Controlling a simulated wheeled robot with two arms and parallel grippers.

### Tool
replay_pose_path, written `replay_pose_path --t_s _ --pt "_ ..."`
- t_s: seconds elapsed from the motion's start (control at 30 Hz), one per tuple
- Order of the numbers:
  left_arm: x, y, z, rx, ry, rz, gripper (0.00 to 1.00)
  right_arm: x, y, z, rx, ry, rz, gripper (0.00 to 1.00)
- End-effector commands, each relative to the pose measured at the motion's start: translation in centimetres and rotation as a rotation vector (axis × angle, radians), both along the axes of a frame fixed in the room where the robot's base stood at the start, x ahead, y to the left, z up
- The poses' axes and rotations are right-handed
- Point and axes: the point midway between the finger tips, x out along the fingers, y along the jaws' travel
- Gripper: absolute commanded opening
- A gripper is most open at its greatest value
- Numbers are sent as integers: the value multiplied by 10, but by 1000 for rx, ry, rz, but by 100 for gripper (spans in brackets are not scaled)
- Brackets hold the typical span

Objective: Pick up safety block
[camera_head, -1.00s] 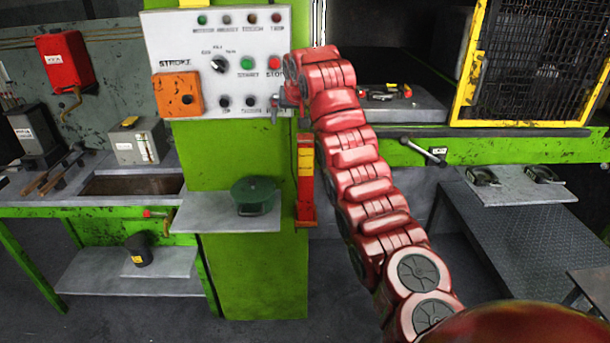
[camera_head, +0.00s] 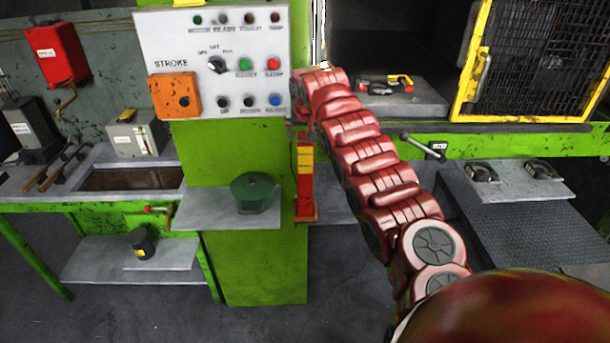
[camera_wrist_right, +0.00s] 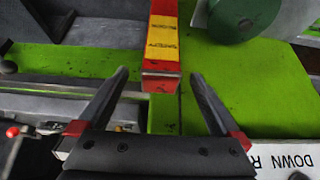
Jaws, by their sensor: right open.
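The safety block (camera_head: 305,188) is a red upright bar with a yellow label. It stands at the right side of the green press column, beside the small grey shelf. In the right wrist view the block (camera_wrist_right: 162,45) comes in from the top, its near end between and just beyond my fingertips. My right gripper (camera_wrist_right: 160,76) is open and empty, with one finger on each side of the block's line. In the head view the right gripper (camera_head: 299,108) is near the block's upper end, mostly hidden by my wrist. My left gripper is not in view.
The control panel (camera_head: 215,60) is close to my right wrist. A green round pot (camera_head: 255,193) sits on the grey shelf (camera_head: 210,208) left of the block. A lever (camera_head: 423,146) sticks out at the right. A yellow-framed mesh guard (camera_head: 530,60) stands farther right.

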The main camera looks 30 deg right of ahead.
Motion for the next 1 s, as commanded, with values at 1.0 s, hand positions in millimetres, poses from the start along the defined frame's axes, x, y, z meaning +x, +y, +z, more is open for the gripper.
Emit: replay_pose_path --t_s 1.0 --pt "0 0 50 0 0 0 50 23 -13 -45 -2 -1 0 98"
